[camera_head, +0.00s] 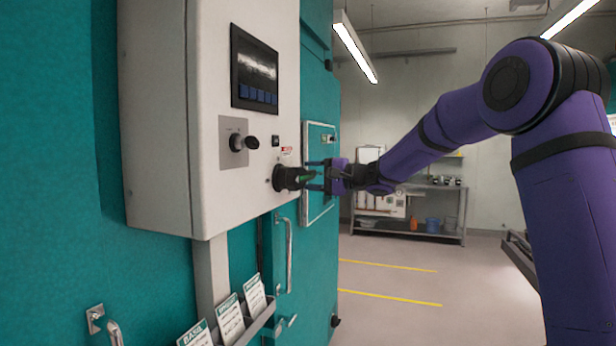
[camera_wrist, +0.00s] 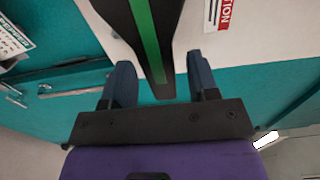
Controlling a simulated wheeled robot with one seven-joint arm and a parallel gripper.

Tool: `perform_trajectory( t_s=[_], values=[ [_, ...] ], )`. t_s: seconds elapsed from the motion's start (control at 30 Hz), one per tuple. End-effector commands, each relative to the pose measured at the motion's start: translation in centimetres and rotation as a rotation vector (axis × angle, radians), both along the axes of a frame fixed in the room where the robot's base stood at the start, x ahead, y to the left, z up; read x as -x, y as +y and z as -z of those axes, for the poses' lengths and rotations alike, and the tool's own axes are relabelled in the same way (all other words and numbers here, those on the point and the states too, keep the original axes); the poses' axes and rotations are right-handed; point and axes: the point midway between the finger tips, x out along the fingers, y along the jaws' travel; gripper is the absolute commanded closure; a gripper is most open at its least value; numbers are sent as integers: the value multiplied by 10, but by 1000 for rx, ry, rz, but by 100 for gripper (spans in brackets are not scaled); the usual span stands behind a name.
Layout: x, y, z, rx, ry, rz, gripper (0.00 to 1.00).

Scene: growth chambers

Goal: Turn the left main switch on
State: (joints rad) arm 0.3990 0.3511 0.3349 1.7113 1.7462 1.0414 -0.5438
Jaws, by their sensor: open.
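A black rotary switch (camera_head: 284,178) with a green stripe on its handle sits low on the front of a white control box (camera_head: 160,120). In the wrist view its handle (camera_wrist: 152,45) points down between my two fingers, with a gap on each side. My gripper (camera_head: 309,174) is open at the handle's outer end, fingers on either side of it; the wrist view also shows my gripper (camera_wrist: 160,75). I cannot tell from its angle whether the switch is on or off.
A second black knob (camera_head: 243,142) on a grey plate and a dark screen (camera_head: 254,70) are on the same box face. A red-and-white label (camera_head: 286,151) sits above the switch. Door handles (camera_head: 284,255) and a card rack (camera_head: 262,318) are below. Open floor (camera_head: 400,310) lies to the right.

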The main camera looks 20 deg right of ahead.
Motion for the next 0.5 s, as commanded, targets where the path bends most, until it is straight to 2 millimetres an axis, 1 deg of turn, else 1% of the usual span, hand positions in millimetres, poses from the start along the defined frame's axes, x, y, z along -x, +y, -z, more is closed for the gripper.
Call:
perform_trajectory(
  t_s=[0.03, 0.13, 0.47, 0.5],
  values=[
    [-3, 5, 0, 1, -1, -1, 46],
    [-6, 9, -1, 1, -1, 0, 46],
    [-8, 11, 0, 1, -1, 0, 46],
    [-8, 11, 0, 0, 0, 0, 53]
  ],
)
